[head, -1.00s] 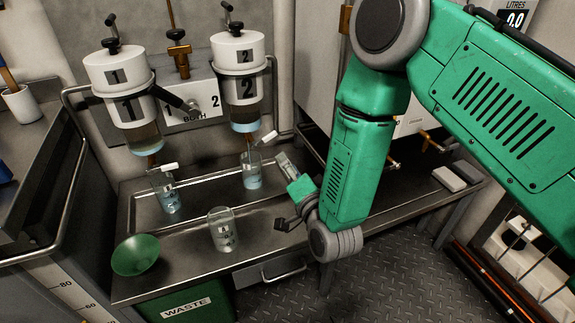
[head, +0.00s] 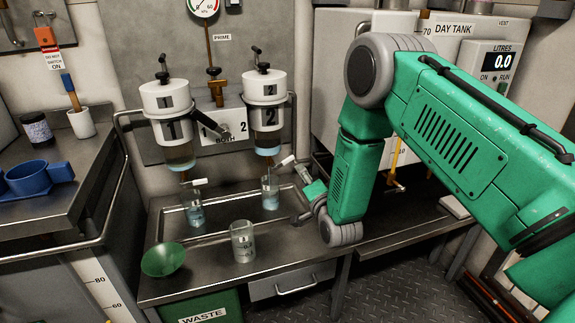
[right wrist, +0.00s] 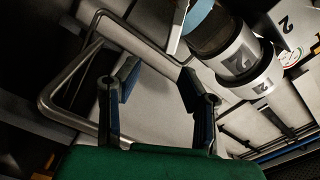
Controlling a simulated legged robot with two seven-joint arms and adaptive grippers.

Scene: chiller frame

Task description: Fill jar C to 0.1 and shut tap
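A clear jar (head: 243,241) with dark markings stands upright on the bench in front of the tray. Two other clear jars, the left jar (head: 194,213) and the right jar (head: 270,193), stand in the tray under filters 1 and 2, each with bluish liquid low inside. I cannot read which is jar C. A white tap lever (head: 285,161) shows below filter 2 and another (head: 197,182) below filter 1. My right gripper (head: 301,216) is by the tray's right end, right of the right jar. In the right wrist view its fingers (right wrist: 161,85) are apart and empty. My left gripper is not in view.
Filters 1 (head: 165,100) and 2 (head: 263,88) hang above the tray (head: 217,236). A green funnel (head: 163,259) lies at the bench's front left. The day tank's display (head: 502,61) reads 0.0 litres. A bent rail (right wrist: 48,100) runs near my right fingers.

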